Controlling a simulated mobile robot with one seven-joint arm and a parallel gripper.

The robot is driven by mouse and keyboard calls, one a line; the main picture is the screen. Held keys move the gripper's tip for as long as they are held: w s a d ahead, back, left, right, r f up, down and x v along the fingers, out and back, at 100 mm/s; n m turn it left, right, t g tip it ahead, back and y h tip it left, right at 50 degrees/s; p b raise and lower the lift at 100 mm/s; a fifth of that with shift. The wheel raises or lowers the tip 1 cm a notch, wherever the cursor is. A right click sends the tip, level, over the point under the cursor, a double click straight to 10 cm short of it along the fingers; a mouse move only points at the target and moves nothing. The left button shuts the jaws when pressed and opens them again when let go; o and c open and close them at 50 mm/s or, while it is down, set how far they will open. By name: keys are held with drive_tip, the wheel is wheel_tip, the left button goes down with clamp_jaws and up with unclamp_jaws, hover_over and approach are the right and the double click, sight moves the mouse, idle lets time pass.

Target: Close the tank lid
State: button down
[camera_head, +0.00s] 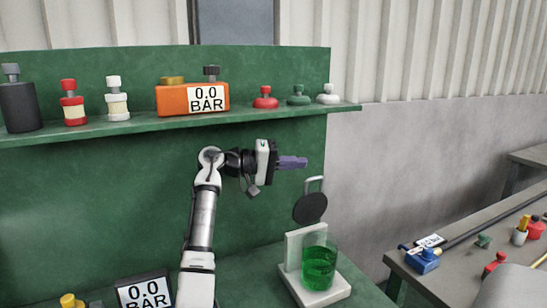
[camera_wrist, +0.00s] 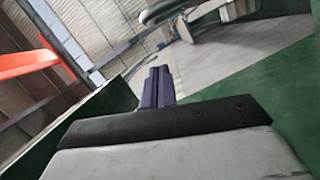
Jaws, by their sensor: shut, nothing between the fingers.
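The tank (camera_head: 319,265) is a clear container with green liquid on a white base (camera_head: 322,293) on the green bench. Its round dark lid (camera_head: 310,208) stands raised and tilted up above the tank, with a light loop handle (camera_head: 315,184) at its top. My gripper (camera_head: 304,162) is shut and empty, pointing right, just above and left of the handle and apart from it. In the wrist view the purple fingers (camera_wrist: 156,87) are together, and a pale curved bar (camera_wrist: 165,12), perhaps the handle, shows at the top.
A green shelf (camera_head: 180,127) above my arm holds bottles, an orange 0.0 BAR gauge (camera_head: 192,98) and several small knobs (camera_head: 298,96). Another gauge (camera_head: 144,294) sits at the lower left. A side bench (camera_head: 470,255) with fittings stands at the right.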

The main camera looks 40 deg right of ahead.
sight(311, 201)
drive_tip(key=shift+s+a+f+p, duration=0.15)
drive_tip(key=shift+s+a+f, duration=0.1)
drive_tip(key=shift+s, duration=0.3)
drive_tip(key=shift+s+a+f+p, duration=0.1)
drive_tip(key=shift+s+a+f, duration=0.1)
drive_tip(key=shift+s, duration=0.4)
drive_tip(key=shift+s+a+f+p, duration=0.15)
drive_tip(key=shift+s+a+f, duration=0.1)
drive_tip(key=shift+s, duration=0.3)
drive_tip(key=shift+s, duration=0.15)
